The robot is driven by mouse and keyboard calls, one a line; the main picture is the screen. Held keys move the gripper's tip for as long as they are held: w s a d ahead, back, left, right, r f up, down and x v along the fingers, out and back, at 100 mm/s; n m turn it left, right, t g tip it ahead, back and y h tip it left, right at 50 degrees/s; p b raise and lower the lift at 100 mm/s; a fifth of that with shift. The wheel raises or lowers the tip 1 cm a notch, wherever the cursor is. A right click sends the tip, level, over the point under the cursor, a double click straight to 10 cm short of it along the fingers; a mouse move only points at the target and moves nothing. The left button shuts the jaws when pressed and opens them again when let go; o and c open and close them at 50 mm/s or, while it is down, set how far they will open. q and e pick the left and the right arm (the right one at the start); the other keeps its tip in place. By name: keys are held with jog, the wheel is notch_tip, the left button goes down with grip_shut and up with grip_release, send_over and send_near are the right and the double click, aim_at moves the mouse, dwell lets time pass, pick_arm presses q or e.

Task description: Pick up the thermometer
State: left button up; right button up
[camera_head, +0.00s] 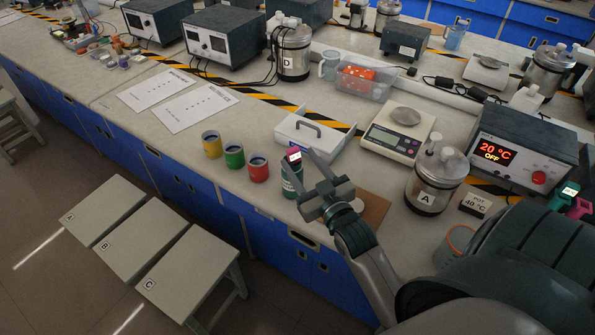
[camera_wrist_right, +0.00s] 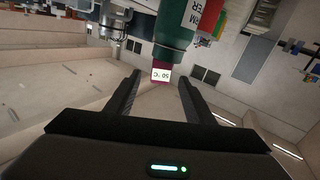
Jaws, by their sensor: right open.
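The thermometer (camera_head: 294,155) shows as a small red-pink head with a white display. It sits at the top of a green container (camera_head: 291,186) near the bench's front edge. In the right wrist view its pink head with a display (camera_wrist_right: 161,75) lies between the fingertips, and the green container (camera_wrist_right: 175,28) with a partly cut-off label is beyond. My right gripper (camera_head: 301,163) is open around the head, with gaps visible on both sides in the wrist view (camera_wrist_right: 159,79). The thermometer's lower part is hidden. My left gripper is not in view.
Red (camera_head: 258,172), green (camera_head: 234,157) and yellow (camera_head: 212,146) cups stand to the left. A white box with a handle (camera_head: 312,140) stands behind, and a scale (camera_head: 395,135) and steel pot A (camera_head: 432,188) stand to the right. Stools (camera_head: 190,265) stand in front of the bench.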

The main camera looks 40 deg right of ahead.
aim_at(296, 155)
jog(key=shift+w+d, duration=0.2)
jog(key=shift+w, duration=1.25)
pick_arm(q)
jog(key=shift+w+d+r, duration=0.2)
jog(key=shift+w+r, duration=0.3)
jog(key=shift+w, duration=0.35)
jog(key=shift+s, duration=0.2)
jog(key=shift+p, duration=0.3)
pick_arm(e)
jog(key=shift+w, duration=0.3)
pick_arm(q)
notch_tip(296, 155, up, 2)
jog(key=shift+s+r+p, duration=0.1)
jog(key=shift+p, duration=0.95)
pick_arm(e)
jog(key=w, duration=0.4)
jog(key=shift+w+d+f, duration=0.25)
jog(key=shift+d+f, duration=0.05)
jog(key=shift+f, duration=0.05)
